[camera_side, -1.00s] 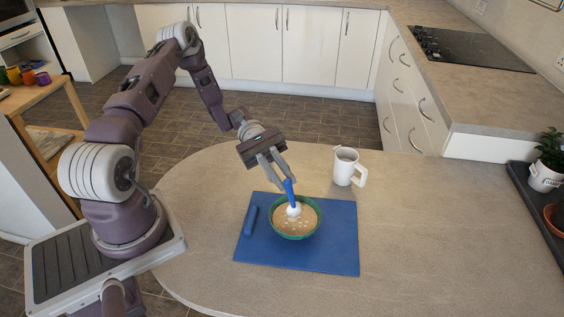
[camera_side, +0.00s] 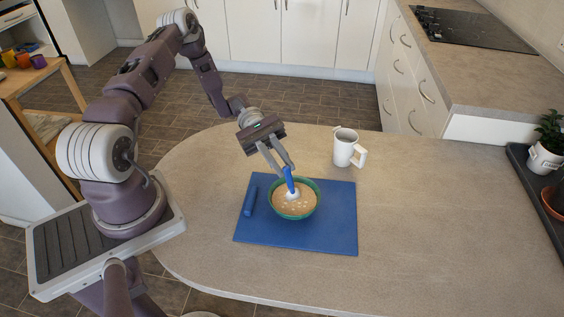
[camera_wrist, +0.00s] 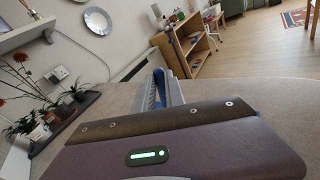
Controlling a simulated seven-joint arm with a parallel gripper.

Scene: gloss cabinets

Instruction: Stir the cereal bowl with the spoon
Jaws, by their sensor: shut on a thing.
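A green bowl (camera_side: 314,208) of light brown cereal with pale pieces stands on a blue mat (camera_side: 335,232) on the counter. My gripper (camera_side: 286,171) is above the bowl, shut on the blue handle of a spoon (camera_side: 289,181). The spoon is roughly upright and its white end is at the cereal inside the bowl; how deep it sits is hard to tell. In the wrist view the blue handle (camera_wrist: 159,88) shows between my fingers, and the bowl is hidden.
A white mug (camera_side: 345,148) stands on the counter behind the mat, right of the bowl. A blue rolled item (camera_side: 250,201) lies on the mat's left side. Potted plants (camera_side: 546,158) sit on a dark tray at the far right. The counter between is clear.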

